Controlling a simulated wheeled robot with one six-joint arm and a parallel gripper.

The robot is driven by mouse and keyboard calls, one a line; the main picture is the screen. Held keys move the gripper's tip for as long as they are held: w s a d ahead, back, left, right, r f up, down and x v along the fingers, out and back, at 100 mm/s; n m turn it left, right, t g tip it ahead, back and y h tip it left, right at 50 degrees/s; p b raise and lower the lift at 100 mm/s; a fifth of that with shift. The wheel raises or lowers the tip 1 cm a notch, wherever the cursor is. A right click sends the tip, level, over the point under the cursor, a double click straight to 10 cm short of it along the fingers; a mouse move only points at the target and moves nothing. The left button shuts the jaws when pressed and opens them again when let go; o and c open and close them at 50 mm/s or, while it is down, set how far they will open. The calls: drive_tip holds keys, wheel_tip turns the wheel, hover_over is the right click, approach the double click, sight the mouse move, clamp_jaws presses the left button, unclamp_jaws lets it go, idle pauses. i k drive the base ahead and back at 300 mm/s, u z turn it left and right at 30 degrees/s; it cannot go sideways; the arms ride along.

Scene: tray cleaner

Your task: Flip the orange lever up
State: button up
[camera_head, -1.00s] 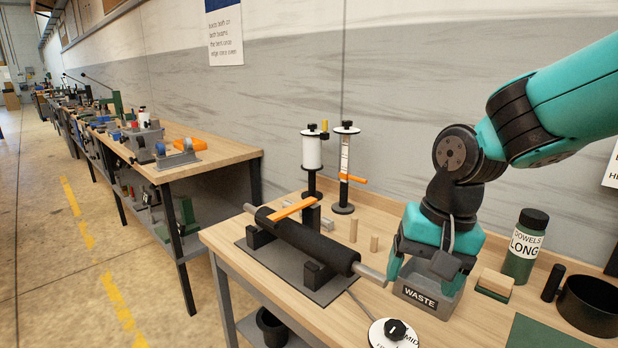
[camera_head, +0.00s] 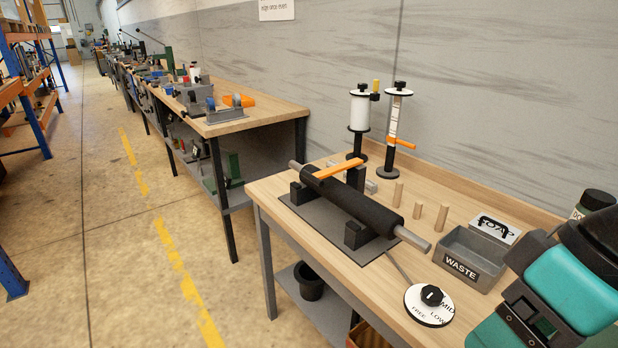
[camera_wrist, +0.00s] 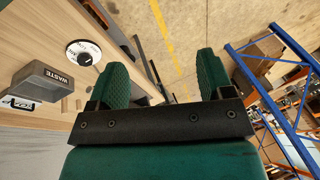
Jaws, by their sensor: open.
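A flat orange lever (camera_head: 333,170) lies across the far end of a black roller (camera_head: 355,200), tilted up to the right in the head view. A second, smaller orange lever (camera_head: 402,143) sticks out to the right from the side of a thin upright stand (camera_head: 392,155), slanting slightly down. Which of them the task names I cannot tell. My gripper (camera_wrist: 163,78) is open and empty in the wrist view, its green fingers wide apart over the floor beside the bench. In the head view my arm fills the lower right, well away from both levers.
On the bench, a grey WASTE box (camera_head: 467,262), a round dial (camera_head: 430,304) and several wooden dowels stand right of the roller. A white spool on a stand (camera_head: 360,115) is close left of the thin stand. Blue shelving (camera_wrist: 275,85) shows in the wrist view.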

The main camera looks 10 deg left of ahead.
sight(315, 178)
drive_tip(key=u, duration=0.3)
drive_tip(key=k, duration=0.3)
drive_tip(key=u, duration=0.95)
drive_tip(key=k, duration=1.05)
drive_tip(key=u, duration=1.35)
drive_tip(key=i, duration=2.1)
drive_tip(key=z, duration=0.55)
drive_tip(key=i, duration=0.9)
drive_tip(key=z, duration=1.35)
drive_tip(key=i, duration=0.6)
drive_tip(key=z, duration=0.55)
